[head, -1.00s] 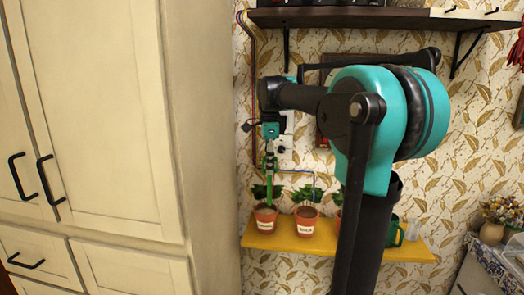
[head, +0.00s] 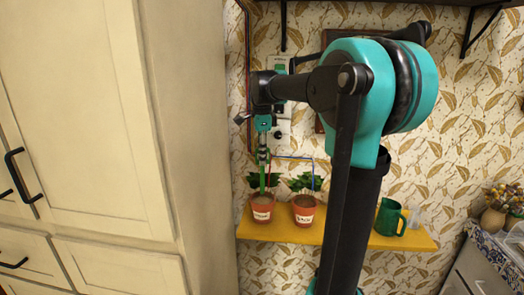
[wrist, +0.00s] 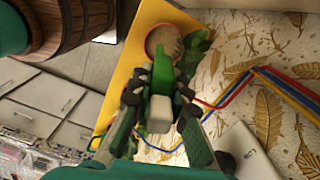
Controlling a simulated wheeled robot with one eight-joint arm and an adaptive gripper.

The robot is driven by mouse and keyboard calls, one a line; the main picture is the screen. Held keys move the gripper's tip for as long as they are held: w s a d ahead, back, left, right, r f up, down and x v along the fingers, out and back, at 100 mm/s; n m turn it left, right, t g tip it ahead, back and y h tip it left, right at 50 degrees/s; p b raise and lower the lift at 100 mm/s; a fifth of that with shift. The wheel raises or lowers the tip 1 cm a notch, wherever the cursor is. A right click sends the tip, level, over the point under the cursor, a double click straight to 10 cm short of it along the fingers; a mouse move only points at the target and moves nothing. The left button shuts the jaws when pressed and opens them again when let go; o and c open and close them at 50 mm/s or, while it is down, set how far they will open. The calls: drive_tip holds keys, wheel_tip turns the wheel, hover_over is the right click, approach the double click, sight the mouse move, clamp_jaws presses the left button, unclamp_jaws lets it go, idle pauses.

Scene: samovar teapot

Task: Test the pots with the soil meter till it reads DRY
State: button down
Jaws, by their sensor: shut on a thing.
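My gripper (head: 263,155) is shut on the green soil meter (head: 263,181), above the leftmost potted plant. The meter points down and is close to upright; I cannot tell whether its tip is in the soil. In the wrist view the meter (wrist: 162,78) sits between the fingers, and its reading is not legible. The leftmost orange pot (head: 262,210) has a white label and green leaves; one pot's soil (wrist: 165,40) shows past the meter in the wrist view. A second labelled pot (head: 304,211) stands to its right. My arm hides the shelf farther right.
The pots stand on a yellow wall shelf (head: 345,236). A green watering can (head: 389,217) stands at its right. A cream cabinet (head: 110,110) rises close on the left. Blue and red tubes (wrist: 232,88) run along the wall near my gripper. A wooden barrel-like thing (wrist: 70,22) is at upper left.

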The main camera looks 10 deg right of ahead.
hover_over(262, 193)
drive_tip(key=shift+w+d+f, duration=0.1)
drive_tip(key=shift+w+f, duration=0.1)
drive_tip(key=shift+f, duration=2.15)
drive_tip(key=shift+w+f, duration=0.15)
drive_tip(key=shift+f, duration=2.15)
drive_tip(key=c, duration=1.4)
unclamp_jaws()
drive_tip(key=shift+o, duration=0.2)
